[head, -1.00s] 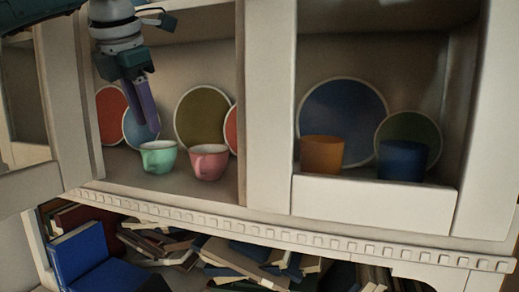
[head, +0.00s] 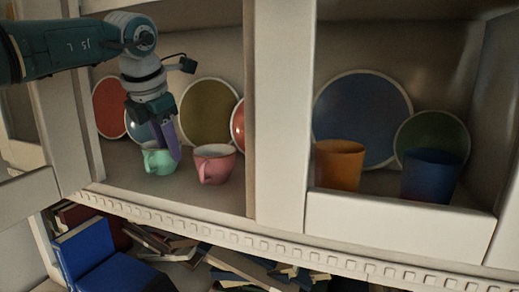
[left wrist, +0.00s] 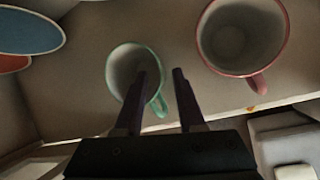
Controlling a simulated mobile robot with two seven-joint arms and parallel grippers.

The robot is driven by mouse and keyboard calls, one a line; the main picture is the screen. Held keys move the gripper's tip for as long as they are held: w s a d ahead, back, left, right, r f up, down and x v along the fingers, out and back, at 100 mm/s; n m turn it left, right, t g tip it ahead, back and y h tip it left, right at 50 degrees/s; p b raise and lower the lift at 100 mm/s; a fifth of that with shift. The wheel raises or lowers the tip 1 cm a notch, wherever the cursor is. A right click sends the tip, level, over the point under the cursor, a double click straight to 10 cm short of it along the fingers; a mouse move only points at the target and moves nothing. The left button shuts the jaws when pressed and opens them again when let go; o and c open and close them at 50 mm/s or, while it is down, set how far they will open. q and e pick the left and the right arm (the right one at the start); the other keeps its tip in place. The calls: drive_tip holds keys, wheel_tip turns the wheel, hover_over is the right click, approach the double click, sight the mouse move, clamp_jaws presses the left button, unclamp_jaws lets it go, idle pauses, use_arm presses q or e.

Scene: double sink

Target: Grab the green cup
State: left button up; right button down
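The green cup (head: 156,160) stands upright on the left shelf of the cabinet. My left gripper (head: 174,152) is just in front of and above it, pointing down and hiding part of the cup. In the left wrist view the green cup (left wrist: 122,66) is seen from above, with its handle (left wrist: 160,106) toward the gripper. The two dark fingers of the left gripper (left wrist: 164,72) are apart, with nothing held between them. The left fingertip overlaps the cup's rim in the picture; I cannot tell whether they touch. My right gripper is in neither view.
A pink cup (head: 214,164) stands close to the right of the green cup. Plates (head: 209,112) lean behind them. A divider (head: 283,110) separates the right shelf, with an orange cup (head: 339,165) and a blue cup (head: 431,175). Books (head: 85,250) lie below.

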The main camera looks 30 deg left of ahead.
use_arm(q)
drive_tip(key=shift+c, duration=0.3)
clamp_jaws()
idle(1.1)
